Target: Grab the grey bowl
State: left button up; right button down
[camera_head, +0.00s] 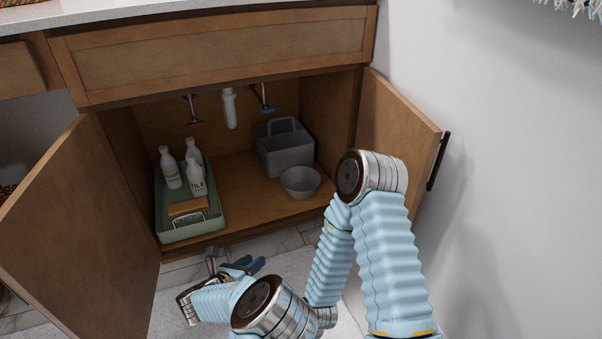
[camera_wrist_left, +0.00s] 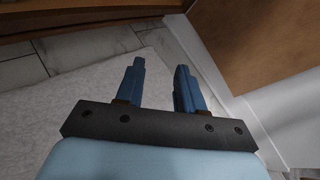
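The grey bowl (camera_head: 300,182) is round and open at the top. It stands upright on the cabinet floor, on the right side near the front, in front of a grey caddy. My left gripper (camera_head: 243,267) is outside the cabinet, low in front of its bottom edge and left of the bowl in the head view. It is apart from the bowl. In the left wrist view, the two blue fingers of the left gripper (camera_wrist_left: 160,68) stand apart with nothing between them. The bowl is not in the wrist view. My right gripper does not show.
A grey caddy (camera_head: 284,150) stands behind the bowl. A green tray (camera_head: 192,233) at left holds white bottles (camera_head: 171,168) and a brush (camera_head: 188,209). The open doors (camera_head: 85,235) (camera_head: 402,130) flank the opening. Pipes (camera_head: 229,108) hang above. The cabinet floor left of the bowl is clear.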

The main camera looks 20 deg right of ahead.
aim_at(300, 182)
jog(key=i+l, duration=0.4)
jog(key=i, duration=0.15)
jog(key=i+l, duration=0.4)
jog(key=i, duration=0.1)
